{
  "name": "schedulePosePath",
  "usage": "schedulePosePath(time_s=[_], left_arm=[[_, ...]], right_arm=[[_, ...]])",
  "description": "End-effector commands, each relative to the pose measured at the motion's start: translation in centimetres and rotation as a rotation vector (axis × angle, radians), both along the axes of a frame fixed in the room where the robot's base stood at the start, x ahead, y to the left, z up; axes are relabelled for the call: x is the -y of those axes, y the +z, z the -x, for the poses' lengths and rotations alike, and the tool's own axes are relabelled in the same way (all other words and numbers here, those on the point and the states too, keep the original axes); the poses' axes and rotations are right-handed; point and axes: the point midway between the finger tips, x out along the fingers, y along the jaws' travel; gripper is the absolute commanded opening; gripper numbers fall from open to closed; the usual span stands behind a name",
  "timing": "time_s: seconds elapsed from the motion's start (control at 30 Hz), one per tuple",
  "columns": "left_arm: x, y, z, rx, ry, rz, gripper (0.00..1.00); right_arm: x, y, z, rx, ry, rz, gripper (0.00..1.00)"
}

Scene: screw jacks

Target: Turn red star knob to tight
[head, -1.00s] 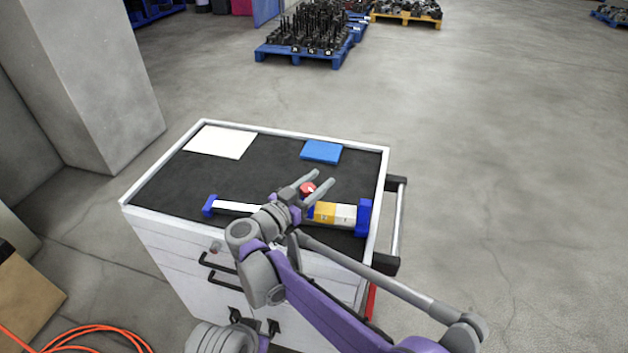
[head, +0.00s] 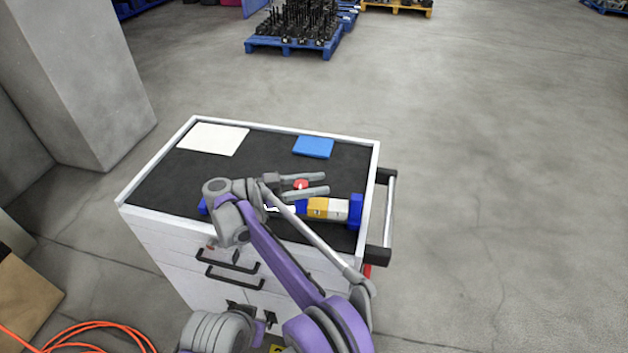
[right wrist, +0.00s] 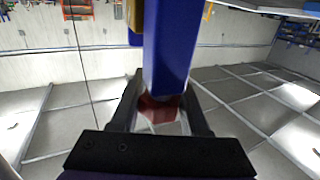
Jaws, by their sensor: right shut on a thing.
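The red star knob (head: 301,184) sits above the cart top, at the blue part of a jack with blue ends and a yellow and white scale (head: 325,208). My right gripper (head: 304,185) is around the knob, one finger on each side, and is shut on it. In the right wrist view the red knob (right wrist: 158,109) lies between the two dark fingers, with a blue bar (right wrist: 168,45) running away beyond it. My right arm hides part of the jack's left half. My left gripper is not in view.
The jack lies on the black top of a white drawer cart (head: 160,172). A white sheet (head: 213,139) and a blue block (head: 313,147) lie toward the back. A handle (head: 388,215) juts from the right side. Orange cable (head: 95,328) lies on the floor.

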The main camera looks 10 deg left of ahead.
Motion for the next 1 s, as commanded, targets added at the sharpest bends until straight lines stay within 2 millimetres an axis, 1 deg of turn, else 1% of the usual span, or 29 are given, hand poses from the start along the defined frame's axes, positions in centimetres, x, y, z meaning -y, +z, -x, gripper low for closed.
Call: schedulePosePath(time_s=[0.53,0.57,0.7,0.73,1.0], left_arm=[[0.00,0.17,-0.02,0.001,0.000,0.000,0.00],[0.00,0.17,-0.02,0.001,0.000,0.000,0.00],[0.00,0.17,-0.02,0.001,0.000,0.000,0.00],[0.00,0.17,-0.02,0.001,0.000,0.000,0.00],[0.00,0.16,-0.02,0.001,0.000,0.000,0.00]], right_arm=[[0.10,0.11,0.01,0.002,-0.028,0.002,0.00],[0.10,0.11,0.01,0.002,-0.027,0.002,0.47],[0.10,0.09,0.01,0.002,-0.027,0.001,0.73],[0.10,0.08,0.02,0.002,-0.027,0.001,0.76],[0.07,0.04,0.04,0.001,-0.027,0.001,0.76]])
